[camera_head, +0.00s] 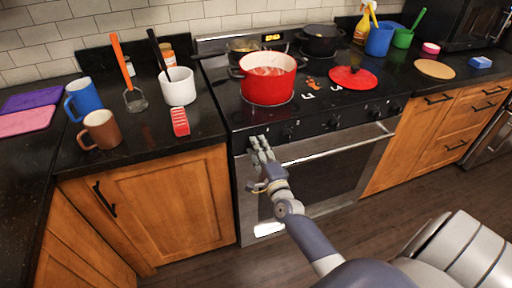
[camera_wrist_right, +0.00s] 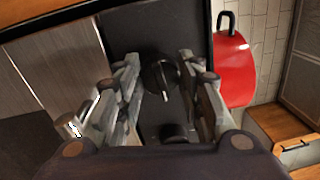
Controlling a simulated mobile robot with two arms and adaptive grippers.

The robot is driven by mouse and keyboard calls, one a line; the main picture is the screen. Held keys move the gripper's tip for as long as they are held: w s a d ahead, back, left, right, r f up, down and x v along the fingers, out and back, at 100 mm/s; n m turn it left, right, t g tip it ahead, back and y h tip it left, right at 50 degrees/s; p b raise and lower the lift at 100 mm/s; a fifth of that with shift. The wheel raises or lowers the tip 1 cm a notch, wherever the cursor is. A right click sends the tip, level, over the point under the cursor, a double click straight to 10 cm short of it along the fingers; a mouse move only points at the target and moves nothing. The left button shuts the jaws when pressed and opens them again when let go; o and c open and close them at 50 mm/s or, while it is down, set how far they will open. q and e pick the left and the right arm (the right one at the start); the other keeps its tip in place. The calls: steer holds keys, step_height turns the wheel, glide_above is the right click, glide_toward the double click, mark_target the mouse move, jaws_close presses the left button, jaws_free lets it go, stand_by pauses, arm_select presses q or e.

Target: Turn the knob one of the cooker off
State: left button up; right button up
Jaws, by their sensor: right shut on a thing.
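The cooker (camera_head: 330,160) stands in the middle of the head view, with a row of dark knobs on its black front panel. My right gripper (camera_head: 260,146) is at the left end of that panel and hides the leftmost knob there. In the right wrist view, a dark round knob (camera_wrist_right: 157,76) with a pale pointer mark sits between the fingers of my right gripper (camera_wrist_right: 160,66), which is shut on it. Another dark knob (camera_wrist_right: 173,131) shows closer to the palm. My left gripper is in neither view.
A red pot (camera_head: 268,82) stands on the cooktop, with a red lid (camera_head: 353,78) to its right. An oven handle (camera_head: 338,143) runs below the knobs. A white cup (camera_head: 178,88) and a red-and-white item (camera_head: 180,122) are on the left counter. The floor in front is clear.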

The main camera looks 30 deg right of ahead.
steer(key=shift+d+n+g+y+p, duration=0.15)
steer(key=shift+n+p, duration=0.8)
steer(key=shift+n, duration=2)
steer(key=shift+d+n+g+y+p, duration=0.15)
steer(key=shift+n+p, duration=0.85)
steer(key=shift+n, duration=2)
steer(key=shift+n+y+p, duration=0.2)
steer(key=shift+n+p, duration=0.75)
steer(key=shift+n, duration=2)
steer(key=o, duration=1.1)
steer(key=shift+f, duration=0.1)
steer(key=shift+c, duration=0.2)
